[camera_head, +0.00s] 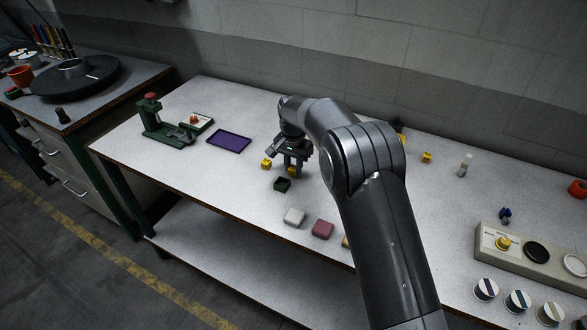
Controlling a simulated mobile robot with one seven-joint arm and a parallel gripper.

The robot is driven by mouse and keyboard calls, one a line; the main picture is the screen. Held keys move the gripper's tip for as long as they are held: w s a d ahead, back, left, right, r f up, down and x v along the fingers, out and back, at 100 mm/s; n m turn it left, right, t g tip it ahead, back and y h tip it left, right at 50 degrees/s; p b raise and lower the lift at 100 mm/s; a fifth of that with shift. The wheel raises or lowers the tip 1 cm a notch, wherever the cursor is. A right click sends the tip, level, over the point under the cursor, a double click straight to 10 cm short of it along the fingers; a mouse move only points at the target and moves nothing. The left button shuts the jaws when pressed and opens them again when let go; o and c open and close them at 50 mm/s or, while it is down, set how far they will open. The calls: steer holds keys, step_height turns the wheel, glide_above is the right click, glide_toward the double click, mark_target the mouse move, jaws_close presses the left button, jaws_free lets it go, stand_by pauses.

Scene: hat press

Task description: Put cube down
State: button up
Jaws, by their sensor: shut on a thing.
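My gripper (295,168) is low over the middle of the table (210,175), with its fingers pointing down. It is shut on a small yellow cube (292,170), which is partly hidden between the fingers. I cannot tell whether this cube touches the table. Another yellow cube (266,163) sits just left of the gripper. A small dark green open box (282,184) stands just in front of the gripper. A third yellow cube (426,157) lies to the right, beyond my arm.
A purple tray (229,141) and a green press (160,122) stand to the left. A white block (294,216) and a pink block (323,229) lie near the front edge. A beige panel (530,258) stands at the right. My arm hides part of the table.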

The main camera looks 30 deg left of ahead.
mark_target(294, 167)
steer(key=shift+f, duration=0.55)
steer(key=shift+f, duration=0.15)
steer(key=o, duration=1)
steer(key=shift+c, duration=0.2)
step_height(294, 167, up, 12)
